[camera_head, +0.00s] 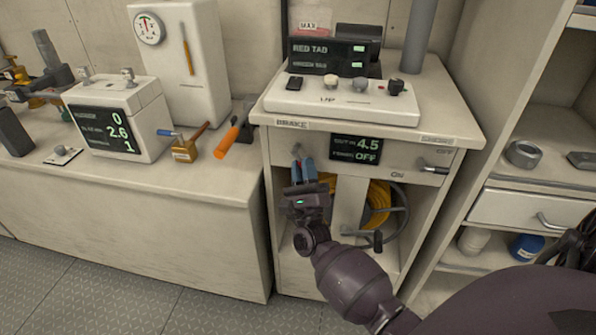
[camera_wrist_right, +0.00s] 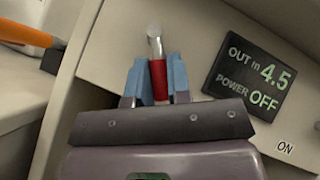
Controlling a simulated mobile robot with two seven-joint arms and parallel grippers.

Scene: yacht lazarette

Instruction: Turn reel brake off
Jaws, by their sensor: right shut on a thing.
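My right gripper (camera_head: 304,172) is at the upper left of the reel cabinet's front, under the BRAKE label (camera_head: 291,124). Its blue fingers are shut on the brake lever (camera_wrist_right: 155,45), a short metal lever with a red sleeve. In the right wrist view the sleeve sits between the two fingertips (camera_wrist_right: 158,82) and the metal end points up past them. The cabinet display (camera_head: 356,150) reads OUT 4.5 and POWER OFF. A yellow reel (camera_head: 378,203) shows inside the open cabinet, partly hidden by a post and my arm. My left gripper is not in view.
A metal power handle (camera_head: 433,164) sits right of the display, between OFF and ON labels. A control panel (camera_head: 340,101) tops the cabinet. A workbench on the left carries a white box with a screen (camera_head: 118,118) and an orange-handled tool (camera_head: 226,142). Shelves stand on the right.

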